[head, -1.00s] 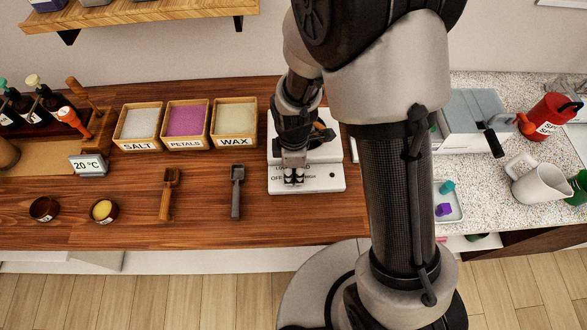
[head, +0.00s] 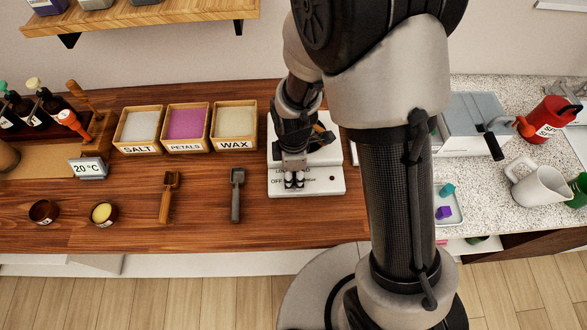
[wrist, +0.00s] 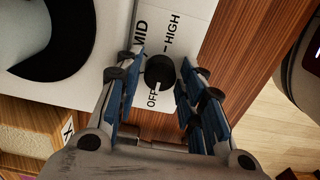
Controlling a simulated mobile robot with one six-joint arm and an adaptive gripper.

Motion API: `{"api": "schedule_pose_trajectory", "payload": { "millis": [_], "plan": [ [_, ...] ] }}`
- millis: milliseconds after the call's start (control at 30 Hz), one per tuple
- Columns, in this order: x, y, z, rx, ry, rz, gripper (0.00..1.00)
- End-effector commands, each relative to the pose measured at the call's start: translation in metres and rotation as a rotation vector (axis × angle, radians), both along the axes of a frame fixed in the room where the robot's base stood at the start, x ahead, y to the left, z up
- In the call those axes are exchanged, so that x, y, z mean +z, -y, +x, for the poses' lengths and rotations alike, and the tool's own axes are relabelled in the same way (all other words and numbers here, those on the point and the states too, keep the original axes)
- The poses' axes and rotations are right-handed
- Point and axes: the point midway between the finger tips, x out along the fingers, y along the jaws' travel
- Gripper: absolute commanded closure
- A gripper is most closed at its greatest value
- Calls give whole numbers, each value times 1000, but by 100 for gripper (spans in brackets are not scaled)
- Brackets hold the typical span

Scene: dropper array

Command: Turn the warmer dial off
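The warmer (head: 277,187) is a white unit at the back edge of the wooden counter, with a front panel marked OFF, MID and HIGH. Its dial (wrist: 160,72) is a round black knob on that panel in the wrist view. A short light mark shows at the knob's lower edge, beside OFF. My gripper (wrist: 160,70) is open, with blue-padded fingers on either side of the dial and gaps visible. In the head view my gripper (head: 294,181) points down over the front panel and hides the dial.
A dark scoop (head: 236,195) and a brown scoop (head: 168,197) lie left of the warmer. The wax box (head: 234,145) stands behind them. A white jug (head: 541,184) stands on the speckled counter at right. The wood in front of the warmer is clear.

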Motion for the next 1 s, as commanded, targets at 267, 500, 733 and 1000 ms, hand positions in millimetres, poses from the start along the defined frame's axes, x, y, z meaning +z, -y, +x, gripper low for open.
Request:
{"api": "schedule_pose_trajectory", "payload": {
  "millis": [267,500,733,1000],
  "plan": [
    [40,-1,2,0,7,2,64],
    [90,0,2,0,7,2,64],
    [116,0,0,0,3,1,64],
    [120,0,0,0,0,0,64]
  ]
}}
